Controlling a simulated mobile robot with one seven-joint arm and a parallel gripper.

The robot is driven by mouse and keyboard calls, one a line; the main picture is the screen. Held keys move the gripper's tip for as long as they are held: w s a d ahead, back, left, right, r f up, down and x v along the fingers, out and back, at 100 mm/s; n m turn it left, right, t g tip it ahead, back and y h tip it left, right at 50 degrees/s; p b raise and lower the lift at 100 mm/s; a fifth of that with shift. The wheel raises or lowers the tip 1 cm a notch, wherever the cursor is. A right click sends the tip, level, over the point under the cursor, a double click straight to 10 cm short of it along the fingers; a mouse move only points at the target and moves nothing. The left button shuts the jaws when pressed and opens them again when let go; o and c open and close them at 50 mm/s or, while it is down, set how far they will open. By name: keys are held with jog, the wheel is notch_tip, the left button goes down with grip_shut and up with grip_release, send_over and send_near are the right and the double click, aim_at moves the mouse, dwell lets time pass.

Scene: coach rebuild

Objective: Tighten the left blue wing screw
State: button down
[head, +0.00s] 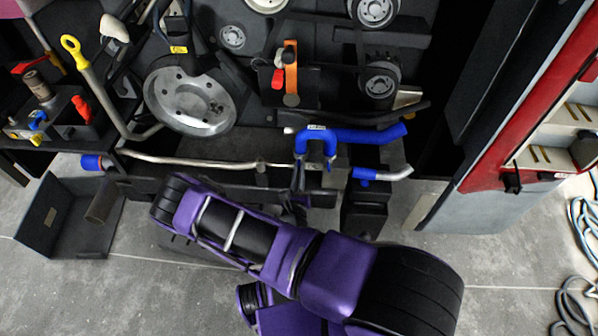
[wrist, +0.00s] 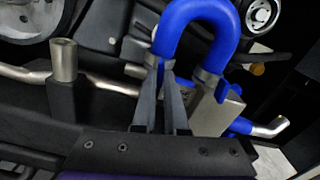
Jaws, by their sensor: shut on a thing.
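A blue U-shaped hose (head: 316,134) arches over a metal fitting at the engine's lower edge; it fills the upper middle of the wrist view (wrist: 214,20). Each hose end has a grey clamp. My gripper (wrist: 165,68) is at the left clamp, its two dark fingers nearly together at the tips. It is shut on the left blue wing screw, which the fingertips hide almost wholly. The right blue wing screw (wrist: 221,89) shows at the right clamp (wrist: 207,80), clear of my fingers. In the head view my gripper (head: 299,170) is small, just under the hose's left leg.
A metal pipe (head: 200,160) runs left from the fitting. A metal stub (wrist: 64,62) stands left of my fingers. A blue hose with a metal elbow (head: 396,174) lies at right. A grey open box (head: 62,240) is on the floor at left. Pulleys (head: 190,98) sit above.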

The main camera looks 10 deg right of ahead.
dwell(0.4)
jog(key=c, duration=1)
grip_release()
jog(key=shift+o, duration=0.2)
jog(key=shift+s, duration=0.1)
jog(key=v, duration=1.7)
jog(key=shift+s+b, duration=0.15)
jog(key=shift+b, duration=0.15)
jog(key=shift+a, duration=0.1)
